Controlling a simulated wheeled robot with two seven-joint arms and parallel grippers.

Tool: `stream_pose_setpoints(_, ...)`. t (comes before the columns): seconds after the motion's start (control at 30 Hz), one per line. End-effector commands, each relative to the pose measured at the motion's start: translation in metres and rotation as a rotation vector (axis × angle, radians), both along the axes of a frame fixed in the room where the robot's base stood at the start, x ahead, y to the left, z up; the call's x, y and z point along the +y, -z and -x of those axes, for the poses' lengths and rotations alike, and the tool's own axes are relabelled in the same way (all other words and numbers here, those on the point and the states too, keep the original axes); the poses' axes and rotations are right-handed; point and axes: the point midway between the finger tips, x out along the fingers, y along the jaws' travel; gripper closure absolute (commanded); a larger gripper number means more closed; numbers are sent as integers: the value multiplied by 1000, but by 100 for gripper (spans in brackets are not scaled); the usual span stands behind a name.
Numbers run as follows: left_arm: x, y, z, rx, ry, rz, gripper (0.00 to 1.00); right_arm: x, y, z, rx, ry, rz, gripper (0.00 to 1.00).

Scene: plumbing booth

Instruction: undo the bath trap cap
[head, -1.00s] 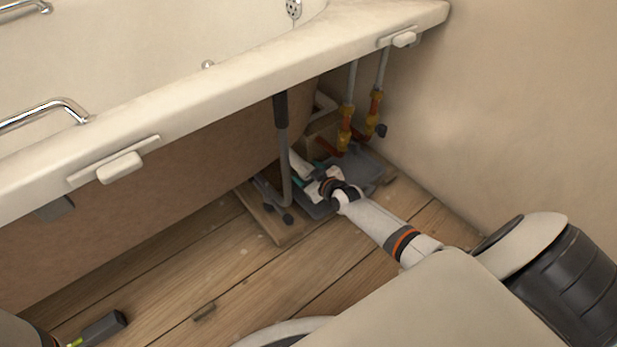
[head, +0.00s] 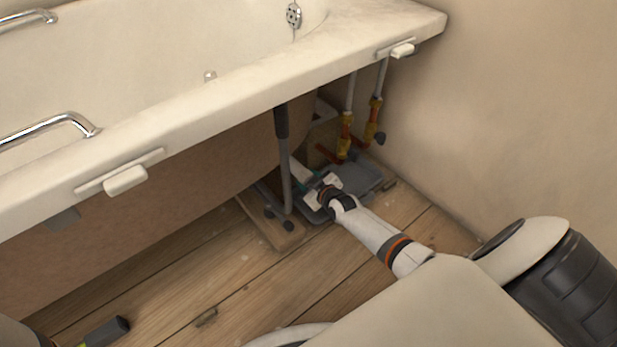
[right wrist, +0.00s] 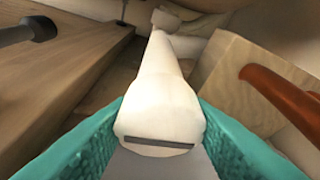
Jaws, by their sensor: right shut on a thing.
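The white bath trap pipe (head: 299,170) runs low under the bath rim, behind the grey leg. In the right wrist view a white rounded end with a dark slot, which looks like the trap cap (right wrist: 158,125), sits between the teal finger pads. It is still in line with the white pipe (right wrist: 170,65) behind it. My right gripper (head: 312,193) reaches in low over the grey tray and is shut on the cap; in the head view its fingers hide the cap.
A grey tray (head: 362,180) lies on the floor below the trap. The bath leg (head: 285,165) stands close left of my gripper. Copper and brass pipes (head: 345,135) rise behind it. The front floorboards are mostly clear.

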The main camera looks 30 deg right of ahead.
Motion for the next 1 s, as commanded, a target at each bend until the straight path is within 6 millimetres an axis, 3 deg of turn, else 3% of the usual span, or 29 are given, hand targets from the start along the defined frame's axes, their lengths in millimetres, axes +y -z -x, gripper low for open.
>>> stream_pose_setpoints(0.1, 0, -16, 0, 1, 0, 0, 56, 2, -3, 0, -3, 2, 80, 79)
stream_pose_setpoints(0.3, 0, -28, 0, 1, -1, 0, 56, 3, -1, 0, -17, 1, 251, 79)
stream_pose_setpoints(0.7, 0, -26, 0, 1, -1, 0, 56, 2, 3, 1, -41, 0, 544, 79)
stream_pose_setpoints(1.0, 0, -22, 0, 1, -1, 0, 56, 2, 2, 1, -49, -1, 649, 79)
